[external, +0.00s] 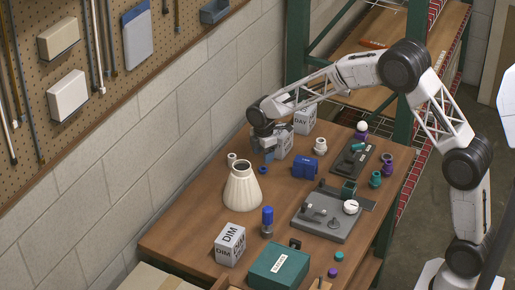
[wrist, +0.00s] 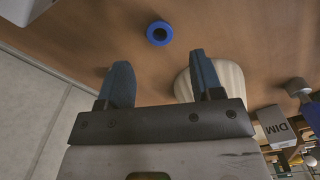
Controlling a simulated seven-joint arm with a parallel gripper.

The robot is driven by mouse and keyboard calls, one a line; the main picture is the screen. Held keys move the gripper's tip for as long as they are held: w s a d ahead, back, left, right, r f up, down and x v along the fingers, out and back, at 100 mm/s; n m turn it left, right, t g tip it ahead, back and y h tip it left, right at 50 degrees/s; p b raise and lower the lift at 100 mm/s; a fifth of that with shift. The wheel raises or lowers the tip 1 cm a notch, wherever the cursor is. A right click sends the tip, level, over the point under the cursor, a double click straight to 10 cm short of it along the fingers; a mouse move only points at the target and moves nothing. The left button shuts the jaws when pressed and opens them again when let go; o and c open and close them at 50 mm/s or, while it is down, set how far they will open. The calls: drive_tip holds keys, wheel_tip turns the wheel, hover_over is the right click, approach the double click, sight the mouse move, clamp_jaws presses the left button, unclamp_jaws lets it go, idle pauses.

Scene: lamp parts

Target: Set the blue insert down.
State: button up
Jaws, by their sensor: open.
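The blue insert is a small blue ring with a dark centre. It lies on the wooden table, beyond my fingertips in the wrist view (wrist: 159,33), and close behind the cream lampshade in the external view (external: 263,170). My gripper (external: 269,156) is over the far part of the table. In the wrist view its two blue fingers (wrist: 160,62) are spread wide with nothing between them. The ring is apart from both fingers. I cannot tell the exact height of the fingertips above the table.
The cream lampshade (external: 242,190) stands near the ring, and in the wrist view (wrist: 222,82) it shows behind the right finger. A blue block (external: 305,168) is to the right. DAY boxes (external: 304,121) stand behind. A DIM box (external: 230,244) and grey fixture (external: 326,216) are nearer.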

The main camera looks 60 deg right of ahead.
sight(263, 168)
wheel_tip(263, 168, up, 6)
drive_tip(key=shift+f, duration=0.25)
idle(0.6)
drive_tip(key=s+a+r+m+t, duration=0.1)
drive_tip(key=s+a+r+m, duration=0.25)
drive_tip(key=s+r, duration=0.75)
drive_tip(key=s+a+r+m, duration=0.3)
drive_tip(key=s+a+r, duration=0.25)
drive_tip(key=s, duration=0.95)
drive_tip(key=s+a+m, duration=0.2)
drive_tip(key=s+m, duration=0.1)
drive_tip(key=s, duration=1.1)
drive_tip(key=s+a+m+t, duration=0.1)
drive_tip(key=s+a+m, duration=0.1)
drive_tip(key=s, duration=1.3)
drive_tip(key=shift+a+r+m+t, duration=0.2)
drive_tip(key=shift+m+t, duration=0.1)
drive_tip(key=shift+m, duration=0.25)
